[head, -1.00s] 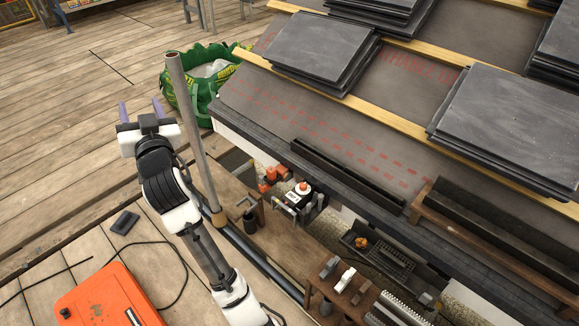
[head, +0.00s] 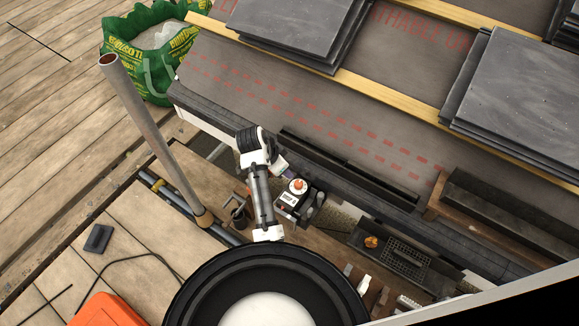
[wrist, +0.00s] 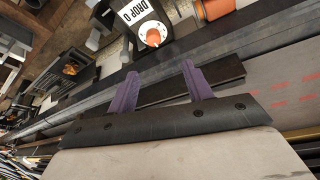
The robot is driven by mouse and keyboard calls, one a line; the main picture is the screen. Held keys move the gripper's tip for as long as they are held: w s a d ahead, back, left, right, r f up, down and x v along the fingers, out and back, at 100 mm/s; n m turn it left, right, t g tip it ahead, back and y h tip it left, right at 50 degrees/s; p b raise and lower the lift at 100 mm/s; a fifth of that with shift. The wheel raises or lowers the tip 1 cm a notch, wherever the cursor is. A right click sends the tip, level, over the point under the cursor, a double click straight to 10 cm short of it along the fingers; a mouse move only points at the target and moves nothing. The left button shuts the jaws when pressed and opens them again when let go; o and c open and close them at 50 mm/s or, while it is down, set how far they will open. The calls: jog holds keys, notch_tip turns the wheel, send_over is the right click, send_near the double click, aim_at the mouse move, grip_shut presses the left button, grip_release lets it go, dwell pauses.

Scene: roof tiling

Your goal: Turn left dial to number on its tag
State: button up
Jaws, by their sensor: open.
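An orange dial knob (head: 298,184) sits on a white-faced box below the roof edge. In the wrist view the orange knob (wrist: 153,38) is near the top, beside a white tag (wrist: 133,12) reading "DROP 0", possibly cut off. Only this dial shows clearly, so I cannot tell whether it is the left one. My gripper (wrist: 158,69) is open and empty, its purple fingers pointing toward the knob but apart from it. In the head view my gripper (head: 281,165) is just up-left of the knob, partly hidden by my arm.
A dark gutter tray (head: 405,250) with a small orange item lies right of the dial. Slate stacks (head: 300,30) rest on the roof above. A metal pole (head: 150,140) stands at left, near a green bag (head: 150,50). A dark cup (head: 238,212) is left of my arm.

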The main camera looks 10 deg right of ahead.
jog(key=x, duration=0.9)
jog(key=s+x, duration=0.1)
jog(key=x, duration=0.4)
jog(key=shift+d+f, duration=0.2)
jog(key=shift+d, duration=0.1)
jog(key=c, duration=1)
